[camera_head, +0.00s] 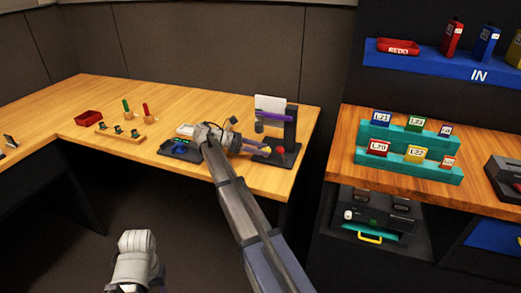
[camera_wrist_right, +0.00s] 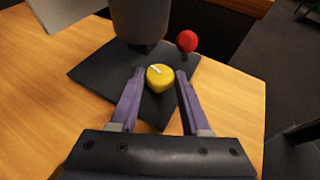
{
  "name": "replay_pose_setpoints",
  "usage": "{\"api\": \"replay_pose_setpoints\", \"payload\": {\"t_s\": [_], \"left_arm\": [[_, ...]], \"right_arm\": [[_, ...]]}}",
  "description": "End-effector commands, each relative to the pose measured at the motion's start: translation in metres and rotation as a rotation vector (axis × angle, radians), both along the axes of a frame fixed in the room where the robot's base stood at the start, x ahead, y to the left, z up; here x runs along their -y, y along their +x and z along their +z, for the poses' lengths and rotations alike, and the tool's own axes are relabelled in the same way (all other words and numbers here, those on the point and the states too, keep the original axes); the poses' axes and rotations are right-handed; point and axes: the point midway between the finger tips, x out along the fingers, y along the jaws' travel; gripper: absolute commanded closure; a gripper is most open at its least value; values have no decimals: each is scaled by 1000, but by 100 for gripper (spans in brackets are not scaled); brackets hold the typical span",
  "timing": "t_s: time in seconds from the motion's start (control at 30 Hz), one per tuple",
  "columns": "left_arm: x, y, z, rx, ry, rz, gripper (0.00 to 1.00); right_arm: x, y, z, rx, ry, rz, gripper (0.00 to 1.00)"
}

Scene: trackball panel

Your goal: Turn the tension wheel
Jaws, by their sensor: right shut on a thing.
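The tension wheel appears to be the yellow knob (camera_wrist_right: 159,77) with a white mark on top, on a dark base plate (camera_wrist_right: 95,73) in the right wrist view. It also shows as a small yellow spot (camera_head: 266,151) in the head view. My right gripper (camera_wrist_right: 154,80) has its two purple fingers on either side of the knob and is shut on it. In the head view my right gripper (camera_head: 262,148) reaches the device from the left. My left gripper's fingers are not visible; only a pale arm part of mine shows at the lower left.
A red ball (camera_wrist_right: 187,41) stands close to the right of the knob. A thick grey cylinder (camera_wrist_right: 139,20) rises just behind it. Left of the device on the wooden desk are a dark tray (camera_head: 170,151), a wooden peg rack (camera_head: 112,134) and a red bin (camera_head: 89,117).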

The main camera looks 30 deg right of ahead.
Motion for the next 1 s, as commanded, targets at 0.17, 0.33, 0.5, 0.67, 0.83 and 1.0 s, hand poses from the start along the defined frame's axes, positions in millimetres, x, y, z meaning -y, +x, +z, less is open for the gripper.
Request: {"api": "replay_pose_setpoints", "payload": {"t_s": [0.17, 0.33, 0.5, 0.67, 0.83, 1.0], "left_arm": [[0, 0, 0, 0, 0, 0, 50], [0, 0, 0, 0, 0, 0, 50], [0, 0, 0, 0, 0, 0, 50], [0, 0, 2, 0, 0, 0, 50], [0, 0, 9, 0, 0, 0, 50], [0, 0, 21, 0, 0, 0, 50]], "right_arm": [[0, -1, -1, 0, 3, -1, 100], [0, 0, -1, 0, 3, 0, 43], [0, 0, -1, 0, 2, 0, 43], [-3, 2, 2, 0, 1, 1, 43], [-16, 8, 9, 1, 2, 2, 43], [-39, 19, 20, -1, 2, 4, 43]]}}
